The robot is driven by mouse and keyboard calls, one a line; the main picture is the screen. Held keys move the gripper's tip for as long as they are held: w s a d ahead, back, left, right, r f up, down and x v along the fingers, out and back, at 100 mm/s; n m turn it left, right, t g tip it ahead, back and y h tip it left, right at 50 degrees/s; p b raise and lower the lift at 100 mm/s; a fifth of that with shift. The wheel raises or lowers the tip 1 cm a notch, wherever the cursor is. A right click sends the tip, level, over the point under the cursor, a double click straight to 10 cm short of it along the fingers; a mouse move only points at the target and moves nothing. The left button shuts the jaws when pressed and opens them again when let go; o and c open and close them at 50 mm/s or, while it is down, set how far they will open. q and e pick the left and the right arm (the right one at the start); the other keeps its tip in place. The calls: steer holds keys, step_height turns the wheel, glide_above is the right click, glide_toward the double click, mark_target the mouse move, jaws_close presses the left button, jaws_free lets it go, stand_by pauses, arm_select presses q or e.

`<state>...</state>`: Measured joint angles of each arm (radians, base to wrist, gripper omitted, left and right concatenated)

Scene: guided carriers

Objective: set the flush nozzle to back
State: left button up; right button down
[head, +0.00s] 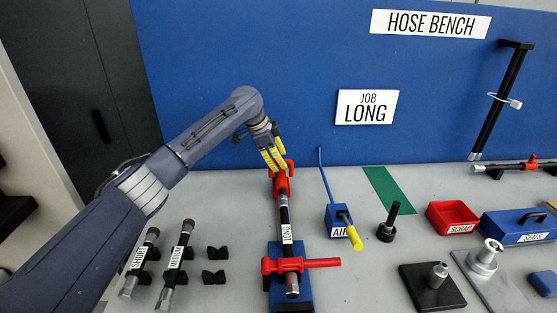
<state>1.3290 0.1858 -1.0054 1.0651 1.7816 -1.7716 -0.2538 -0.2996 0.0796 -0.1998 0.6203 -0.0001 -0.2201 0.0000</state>
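No part carries a flush nozzle label. A black hose (285,220) with a white label that seems to read LONG lies on a blue stand (277,290). A red clamp with a side handle (318,263) crosses its near end, and a red fitting (281,184) is at its far end. My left gripper (273,160) has its yellow fingers at this red fitting, close together; whether they grip it is unclear. My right gripper is not in view.
Hoses marked SHORT (140,262) and MEDIUM (176,260) lie at left beside small black supports (216,253). At right are a black post (388,222), a red SCRAP tray (453,208), a blue SEALS box (519,240) and metal fittings. A wall sign says JOB LONG (366,107).

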arm_select(q)
steer(key=shift+c, duration=0.4)
jaws_close()
